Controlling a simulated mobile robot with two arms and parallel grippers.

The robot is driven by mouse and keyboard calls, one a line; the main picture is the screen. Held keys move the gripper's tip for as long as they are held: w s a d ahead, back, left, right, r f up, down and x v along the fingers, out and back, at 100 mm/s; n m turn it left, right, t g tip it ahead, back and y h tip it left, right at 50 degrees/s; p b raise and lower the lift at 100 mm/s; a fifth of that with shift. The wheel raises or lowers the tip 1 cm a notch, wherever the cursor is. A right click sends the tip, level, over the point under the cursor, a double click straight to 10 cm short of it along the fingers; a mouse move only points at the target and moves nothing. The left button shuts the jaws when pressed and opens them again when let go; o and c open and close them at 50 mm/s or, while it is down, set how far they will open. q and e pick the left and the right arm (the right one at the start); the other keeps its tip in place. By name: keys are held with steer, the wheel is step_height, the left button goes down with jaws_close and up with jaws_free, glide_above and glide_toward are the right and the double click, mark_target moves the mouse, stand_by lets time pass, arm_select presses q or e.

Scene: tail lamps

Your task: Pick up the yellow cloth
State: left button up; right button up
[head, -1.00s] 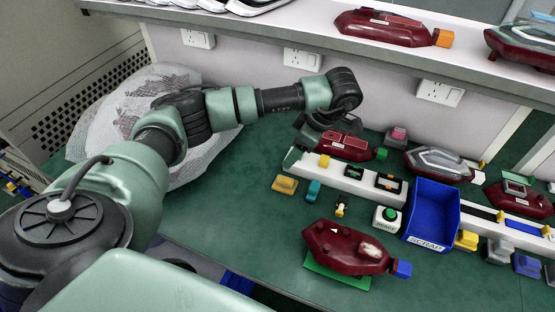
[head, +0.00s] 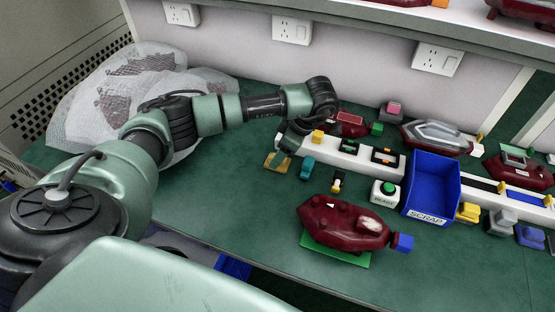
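A small yellow piece (head: 271,164), which looks like the yellow cloth, lies on the green bench mat left of a small teal connector. My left arm reaches across from the left and its wrist bends down over the bench. My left gripper (head: 284,153) is at the yellow piece, and a dark green finger covers part of it. I cannot tell whether the fingers are apart or closed on it. My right gripper is not in view.
The teal connector (head: 307,167) stands close to the gripper. A white rail (head: 350,159) runs behind it. Bubble wrap (head: 85,105) lies at back left.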

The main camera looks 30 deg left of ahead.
arm_select(q)
steer(key=shift+x, duration=1.15)
steer(key=shift+f, duration=0.3)
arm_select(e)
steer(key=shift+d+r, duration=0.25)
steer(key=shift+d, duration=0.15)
arm_select(q)
steer(key=c, duration=1.1)
steer(key=shift+r, duration=0.1)
